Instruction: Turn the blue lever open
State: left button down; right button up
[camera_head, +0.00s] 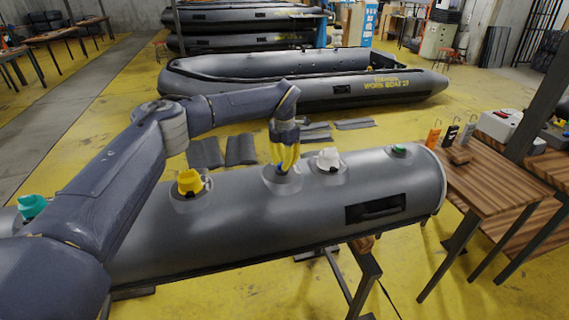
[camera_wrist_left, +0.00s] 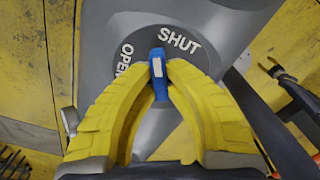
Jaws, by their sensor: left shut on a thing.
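The blue lever (camera_wrist_left: 157,72) stands on a round dark plate marked SHUT (camera_wrist_left: 179,42) and OPEN (camera_wrist_left: 124,60) in the left wrist view. It lies between the two words. My left gripper (camera_wrist_left: 160,68) has yellow fingers closed around the lever, one on each side. In the head view my left gripper (camera_head: 285,165) reaches down onto the grey tube (camera_head: 240,220), between a yellow valve (camera_head: 190,182) and a white valve (camera_head: 328,159). There the fingers hide the blue lever. My right gripper is not seen.
A teal valve (camera_head: 32,206) sits at the tube's left and a small green one (camera_head: 398,149) near its right end. A wooden table (camera_head: 480,190) with small tools stands at the right. A grey inflatable boat (camera_head: 300,80) lies behind.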

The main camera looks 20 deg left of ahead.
pick_arm(q)
jog(key=n, duration=0.6)
jog(key=shift+a, duration=0.3)
jog(key=n, duration=0.5)
jog(key=shift+a+n, duration=0.25)
jog(key=shift+n, duration=0.15)
jog(key=c, duration=1.4)
grip_release()
notch_tip(320, 180, up, 12)
jog(key=shift+f, duration=0.1)
